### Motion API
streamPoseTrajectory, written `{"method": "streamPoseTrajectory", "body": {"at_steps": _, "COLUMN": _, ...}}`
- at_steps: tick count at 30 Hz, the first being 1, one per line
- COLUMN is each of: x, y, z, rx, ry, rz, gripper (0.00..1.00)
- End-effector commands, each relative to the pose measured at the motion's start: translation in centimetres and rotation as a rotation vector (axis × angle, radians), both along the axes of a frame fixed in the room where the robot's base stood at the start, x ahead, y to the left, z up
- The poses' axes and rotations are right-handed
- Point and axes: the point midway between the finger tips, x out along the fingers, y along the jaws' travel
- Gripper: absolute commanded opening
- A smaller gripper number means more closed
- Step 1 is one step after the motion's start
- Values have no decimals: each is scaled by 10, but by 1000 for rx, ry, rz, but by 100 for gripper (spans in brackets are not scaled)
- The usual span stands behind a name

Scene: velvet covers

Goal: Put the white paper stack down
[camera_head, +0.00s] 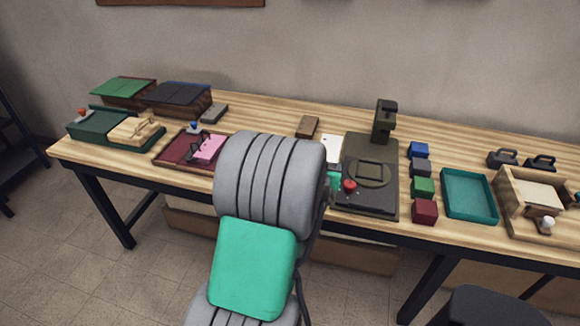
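A small white sheet or stack (331,148) shows just right of my grey arm, beside the dark machine. It looks like white paper; my arm partly hides it, and I cannot tell whether it rests on the table or is held. A pale cream stack (540,196) lies in the open wooden box at the right. My grey arm with its green panel fills the lower middle of the view. My gripper's fingers are hidden behind the arm, so their grip does not show.
The dark machine (366,202) with a red knob stands mid-table. Right of it are small coloured blocks (422,187), a teal tray (468,170) and the wooden box (514,208). Green and dark-red trays crowd the left. Bare wood (270,112) shows along the back.

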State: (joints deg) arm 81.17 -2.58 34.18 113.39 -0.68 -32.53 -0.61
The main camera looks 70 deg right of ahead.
Motion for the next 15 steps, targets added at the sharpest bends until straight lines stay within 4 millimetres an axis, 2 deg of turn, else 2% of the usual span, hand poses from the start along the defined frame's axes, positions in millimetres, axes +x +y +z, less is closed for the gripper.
{"method": "streamPoseTrajectory", "body": {"at_steps": 3, "x": -6, "y": -2, "z": 0, "rx": -3, "ry": -1, "rz": -11, "gripper": 13}}
{"method": "streamPoseTrajectory", "body": {"at_steps": 10, "x": -3, "y": -2, "z": -1, "rx": -2, "ry": -1, "rz": -9, "gripper": 13}}
{"method": "streamPoseTrajectory", "body": {"at_steps": 13, "x": 12, "y": 1, "z": -8, "rx": 3, "ry": 0, "rz": -4, "gripper": 13}}
{"method": "streamPoseTrajectory", "body": {"at_steps": 15, "x": 30, "y": 4, "z": -17, "rx": 3, "ry": 1, "rz": 1, "gripper": 13}}
